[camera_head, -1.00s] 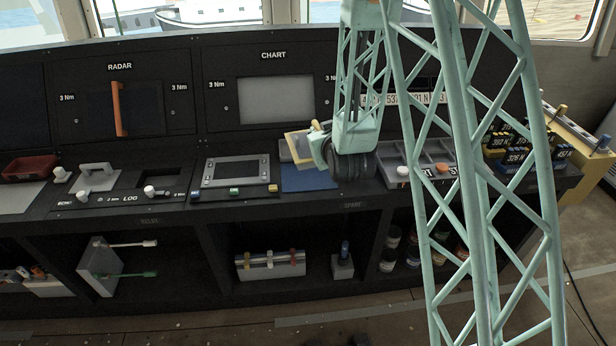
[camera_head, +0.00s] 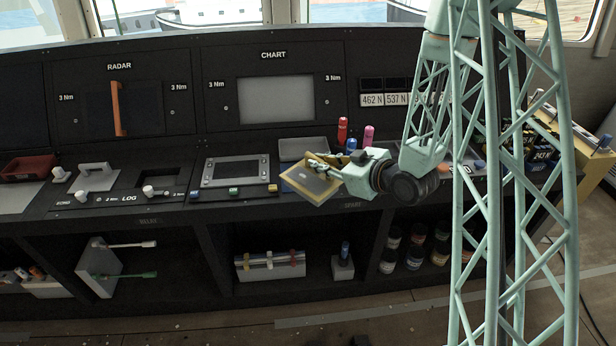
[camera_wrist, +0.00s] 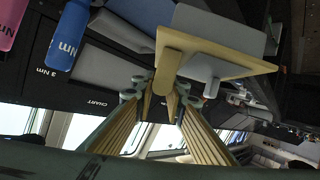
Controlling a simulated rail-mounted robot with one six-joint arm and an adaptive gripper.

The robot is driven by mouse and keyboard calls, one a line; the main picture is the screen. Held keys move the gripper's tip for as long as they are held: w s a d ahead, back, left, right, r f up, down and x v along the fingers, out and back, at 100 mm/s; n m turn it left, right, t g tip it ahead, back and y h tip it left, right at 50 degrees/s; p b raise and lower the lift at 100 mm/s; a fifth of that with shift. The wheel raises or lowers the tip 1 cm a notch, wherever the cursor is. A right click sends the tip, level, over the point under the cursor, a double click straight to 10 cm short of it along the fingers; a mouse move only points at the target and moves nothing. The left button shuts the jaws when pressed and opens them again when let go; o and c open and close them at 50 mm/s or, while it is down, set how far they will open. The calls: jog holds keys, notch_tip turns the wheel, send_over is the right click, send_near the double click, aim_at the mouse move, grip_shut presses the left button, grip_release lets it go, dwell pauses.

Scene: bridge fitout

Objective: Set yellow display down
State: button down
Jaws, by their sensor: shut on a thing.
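My gripper (camera_head: 328,166) is shut on the yellow display (camera_head: 310,186), a flat panel with a yellow frame and a grey face. It holds the display tilted over the front of the console, right of the chart controls. In the wrist view, the gripper's fingers (camera_wrist: 165,92) close on a yellow tab at the edge of the display (camera_wrist: 225,62), and a grey peg sticks out from its underside. The blue pad seen earlier on the console is largely hidden behind the display and gripper in the head view.
The lower shelf holds a tool rack (camera_head: 270,265) and several jars (camera_head: 415,245).

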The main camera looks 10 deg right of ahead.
jog(key=shift+s+a+f+n+g+y, duration=0.15)
jog(key=shift+s+f+n+y, duration=0.1)
jog(key=shift+s, duration=0.4)
jog(key=shift+s+f+n+g+y, duration=0.15)
jog(key=shift+s+n+y, duration=0.1)
jog(key=shift+s, duration=0.35)
jog(key=w+a+f, duration=0.1)
jog(key=w, duration=1.5)
jog(key=shift+f+b, duration=0.2)
jog(key=shift+b, duration=0.25)
jog(key=shift+s+f+b, duration=0.15)
jog(key=shift+f+b, duration=0.1)
jog(key=shift+f, duration=0.75)
jog(key=shift+s+f+b, duration=0.1)
jog(key=shift+f+b, duration=0.1)
jog(key=shift+f, duration=0.75)
jog(key=c, duration=2.6)
grip_release()
jog(key=shift+a+f, duration=0.15)
jog(key=shift+c, duration=0.2)
jog(key=shift+w, duration=0.1)
